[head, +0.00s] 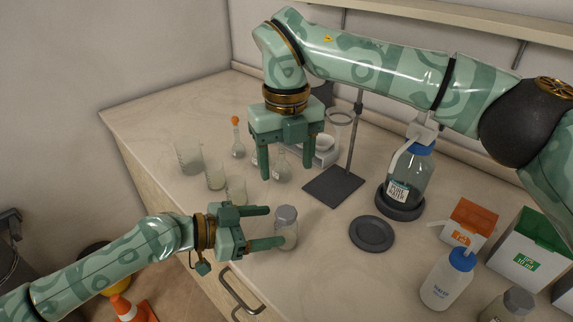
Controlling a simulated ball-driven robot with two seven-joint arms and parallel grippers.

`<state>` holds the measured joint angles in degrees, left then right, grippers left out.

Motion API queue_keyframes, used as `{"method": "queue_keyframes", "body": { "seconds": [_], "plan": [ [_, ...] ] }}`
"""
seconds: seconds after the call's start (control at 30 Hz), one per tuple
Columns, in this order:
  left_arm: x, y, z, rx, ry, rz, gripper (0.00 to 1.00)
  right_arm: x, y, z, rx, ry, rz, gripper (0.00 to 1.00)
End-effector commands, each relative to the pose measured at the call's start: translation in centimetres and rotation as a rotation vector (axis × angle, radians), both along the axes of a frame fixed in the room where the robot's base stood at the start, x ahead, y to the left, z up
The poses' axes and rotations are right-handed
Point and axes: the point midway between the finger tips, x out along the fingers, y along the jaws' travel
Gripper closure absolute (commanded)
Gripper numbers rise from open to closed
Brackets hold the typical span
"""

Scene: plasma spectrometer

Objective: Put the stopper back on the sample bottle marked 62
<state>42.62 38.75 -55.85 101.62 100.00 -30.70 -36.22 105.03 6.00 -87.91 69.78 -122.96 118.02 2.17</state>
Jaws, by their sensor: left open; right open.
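Two small flasks stand on the bench. One flask (238,149) has an orange stopper (235,120) in its neck. The other flask (281,167) shows between the fingers of my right gripper (286,172), which points down and is open; its neck is partly hidden by the gripper. I cannot read a 62 on any vessel. My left gripper (276,226) is open and lies level, its fingertips close to a grey-capped jar (287,236). I cannot tell whether either gripper touches anything. No loose stopper is clearly visible.
Glass beakers (189,156) stand at the left. A stand with a dark base (334,187), a water bottle (408,175) and a dark round dish (372,234) are right of the grippers. A white wash bottle (449,280) and boxes (532,250) crowd the right.

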Motion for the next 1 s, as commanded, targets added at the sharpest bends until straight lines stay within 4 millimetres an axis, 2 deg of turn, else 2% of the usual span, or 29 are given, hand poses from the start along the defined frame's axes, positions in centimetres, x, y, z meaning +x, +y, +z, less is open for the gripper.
{"method": "queue_keyframes", "body": {
  "seconds": [0.03,0.2,0.43,0.63,1.0],
  "plan": [
    [-0.5,1.3,0.1,0.003,0.001,0.002,0.32,0.0,0.0,-0.3,0.000,0.002,0.000,0.38],
    [-2.0,5.0,1.3,0.003,0.002,0.001,0.32,0.1,0.0,-1.0,0.000,0.005,0.000,0.38],
    [-3.5,8.5,2.6,0.002,0.004,0.002,0.32,0.2,0.0,-1.7,0.000,0.010,0.000,0.38],
    [-4.0,9.7,3.2,0.000,0.002,0.000,0.32,0.3,0.0,-1.9,0.000,0.011,0.000,0.38],
    [-4.0,9.8,3.3,0.000,0.000,-0.001,0.32,0.3,0.0,-1.9,0.000,0.011,0.000,0.38]
  ]
}}
